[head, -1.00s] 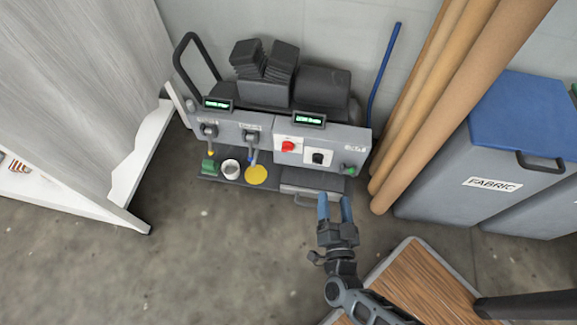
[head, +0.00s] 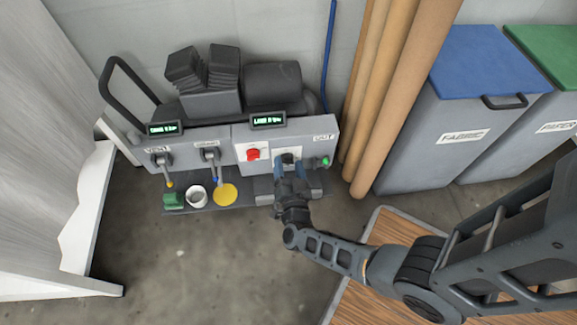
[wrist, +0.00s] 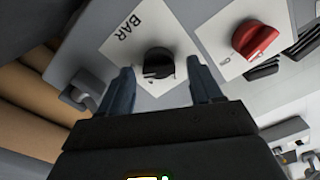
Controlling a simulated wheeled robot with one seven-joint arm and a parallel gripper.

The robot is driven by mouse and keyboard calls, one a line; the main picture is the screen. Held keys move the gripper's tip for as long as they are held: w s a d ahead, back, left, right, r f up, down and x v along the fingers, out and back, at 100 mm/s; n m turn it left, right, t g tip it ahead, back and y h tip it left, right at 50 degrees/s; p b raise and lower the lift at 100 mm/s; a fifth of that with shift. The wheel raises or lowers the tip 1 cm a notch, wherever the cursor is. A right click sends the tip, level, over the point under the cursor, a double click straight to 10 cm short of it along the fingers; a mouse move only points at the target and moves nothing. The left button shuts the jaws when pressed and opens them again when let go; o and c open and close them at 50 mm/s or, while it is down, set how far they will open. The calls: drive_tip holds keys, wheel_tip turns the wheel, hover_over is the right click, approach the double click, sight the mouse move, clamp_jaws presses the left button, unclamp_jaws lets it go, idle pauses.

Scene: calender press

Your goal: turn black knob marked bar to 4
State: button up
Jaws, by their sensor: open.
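The black knob (wrist: 158,63) sits on a white plate marked BAR (wrist: 128,30) in the wrist view. In the head view the black knob (head: 289,157) shows just above my fingertips on the front of the grey machine. My gripper (wrist: 158,82) is open, with one blue finger on each side of the knob's near edge. In the head view my gripper (head: 289,166) is in front of the same plate. I cannot tell whether the fingers touch the knob. The setting that the knob points to is too small to read.
A red knob (head: 253,154) on its own plate is left of the black knob. A green button (head: 325,161) is to its right. Two levers, a white cup (head: 196,196) and a yellow disc (head: 225,194) are farther left. Cardboard tubes (head: 385,95) and a FABRIC bin (head: 465,125) stand right.

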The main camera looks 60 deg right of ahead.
drive_tip(key=shift+w+d, duration=0.15)
drive_tip(key=shift+d, duration=0.1)
drive_tip(key=c, duration=1)
